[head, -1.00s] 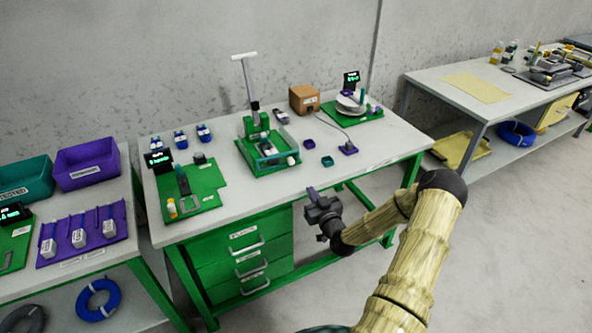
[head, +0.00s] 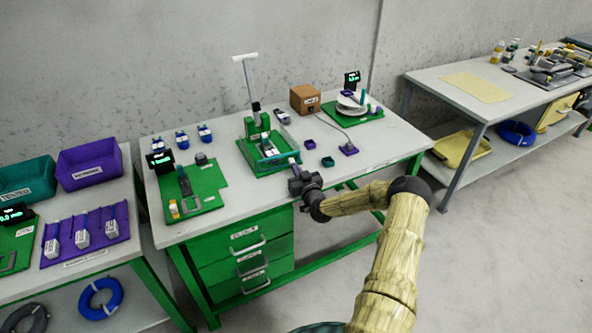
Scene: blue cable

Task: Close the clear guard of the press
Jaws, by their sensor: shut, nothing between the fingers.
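The press (head: 254,126) stands at the middle of the green-framed bench, with a tall lever topped by a white crossbar handle. Its green base (head: 251,160) reaches toward the front of the bench. A thin-edged frame over the front of the base looks like the clear guard (head: 270,151); its panel is too small and see-through to tell its angle. My gripper (head: 293,162) is shut and empty, fingers pointing at the front right corner of the base. I cannot tell whether the fingertips touch the guard or base. The gripper body hides part of the bench's front edge.
A green fixture board (head: 208,195) with a small display lies left of the press. Small purple and green cups (head: 327,161), a cardboard box (head: 305,98) and a green board with a white reel (head: 352,104) lie to the right. Drawers (head: 248,262) sit below.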

